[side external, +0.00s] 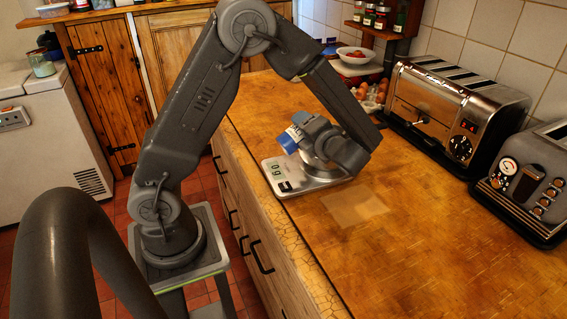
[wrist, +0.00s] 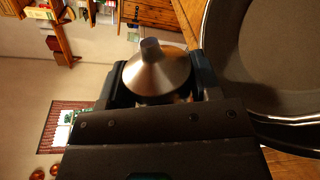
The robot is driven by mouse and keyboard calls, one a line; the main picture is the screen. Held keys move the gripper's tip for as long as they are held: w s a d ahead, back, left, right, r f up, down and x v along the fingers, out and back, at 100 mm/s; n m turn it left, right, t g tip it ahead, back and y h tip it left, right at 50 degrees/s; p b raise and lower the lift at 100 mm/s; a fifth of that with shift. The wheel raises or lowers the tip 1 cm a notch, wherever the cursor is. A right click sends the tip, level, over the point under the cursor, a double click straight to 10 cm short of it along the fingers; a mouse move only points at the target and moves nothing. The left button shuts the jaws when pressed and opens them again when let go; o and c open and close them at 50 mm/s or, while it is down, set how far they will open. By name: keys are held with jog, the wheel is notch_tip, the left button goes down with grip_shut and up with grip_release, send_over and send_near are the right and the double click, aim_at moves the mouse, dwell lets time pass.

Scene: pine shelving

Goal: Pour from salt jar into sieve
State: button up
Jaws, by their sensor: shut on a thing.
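My gripper (side external: 308,136) is shut on the salt jar (side external: 289,142), which shows a blue and white end in the side view. The jar is tilted and held above the left part of the scale. In the wrist view a metallic cone-shaped top with a short spout (wrist: 157,70) sits between my fingers (wrist: 155,82). The sieve (side external: 318,168) looks like a round grey metal vessel on the scale, partly hidden by my gripper. Its wide round rim (wrist: 213,95) shows at the right of the wrist view, beside the jar. No falling salt can be made out.
The kitchen scale (side external: 277,180) lies near the counter's left edge. A thin tan sheet (side external: 354,205) lies in front of it. Two toasters (side external: 455,108) (side external: 530,185) stand along the wall at right. Eggs (side external: 372,97) and a white bowl (side external: 355,56) are behind. The front counter is clear.

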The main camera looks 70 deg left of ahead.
dwell(0.4)
jog(key=shift+m, duration=0.3)
jog(key=shift+r, duration=0.1)
dwell(0.4)
jog(key=shift+r+m, duration=0.1)
jog(key=shift+m, duration=0.3)
jog(key=shift+r+m+g, duration=0.15)
jog(key=shift+m+g, duration=0.15)
